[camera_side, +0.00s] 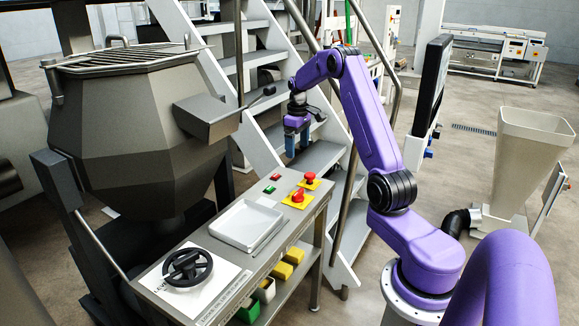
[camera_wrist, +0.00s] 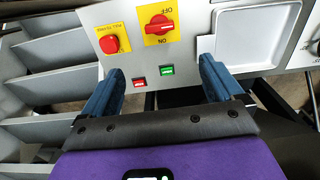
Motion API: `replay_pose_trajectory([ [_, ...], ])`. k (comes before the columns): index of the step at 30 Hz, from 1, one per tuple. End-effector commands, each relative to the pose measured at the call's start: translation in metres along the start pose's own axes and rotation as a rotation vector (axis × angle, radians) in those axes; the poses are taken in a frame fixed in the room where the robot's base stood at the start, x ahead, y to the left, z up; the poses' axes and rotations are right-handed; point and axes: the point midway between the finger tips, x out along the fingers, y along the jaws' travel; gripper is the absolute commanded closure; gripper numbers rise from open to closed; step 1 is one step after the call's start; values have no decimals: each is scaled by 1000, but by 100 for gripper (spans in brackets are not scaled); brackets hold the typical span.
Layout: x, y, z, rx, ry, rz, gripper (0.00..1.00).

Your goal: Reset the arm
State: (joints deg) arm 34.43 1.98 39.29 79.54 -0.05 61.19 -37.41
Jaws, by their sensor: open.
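My purple arm reaches from the right in the side view, with my gripper (camera_side: 297,142) pointing down above and behind the far end of the control panel. In the wrist view my gripper (camera_wrist: 156,82) shows two blue fingers spread wide apart, with nothing between them but the panel beyond. The control panel (camera_wrist: 190,50) carries a red push button (camera_wrist: 110,44), a red rotary switch (camera_wrist: 159,25) on a yellow ON/OFF plate, a small red light (camera_wrist: 139,82) and a small green light (camera_wrist: 167,70). My gripper appears apart from all of these.
A light tray (camera_side: 246,225) and a black handwheel (camera_side: 187,267) sit on the panel's near part. A large grey mixing vessel (camera_side: 130,130) stands at left. Metal stairs (camera_side: 245,62) rise behind my gripper. A black monitor (camera_side: 432,85) and pale hopper (camera_side: 515,160) stand at right.

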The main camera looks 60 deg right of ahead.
Motion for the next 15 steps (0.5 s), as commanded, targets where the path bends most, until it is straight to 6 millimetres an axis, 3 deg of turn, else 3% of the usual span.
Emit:
replay_pose_trajectory([
  [4,-1,-8,8,32,-23,-25,6],
  [8,-8,-38,34,152,-111,-107,6],
  [12,-22,-92,70,295,-256,-196,6],
  [15,-33,-133,85,312,-327,-208,6],
])
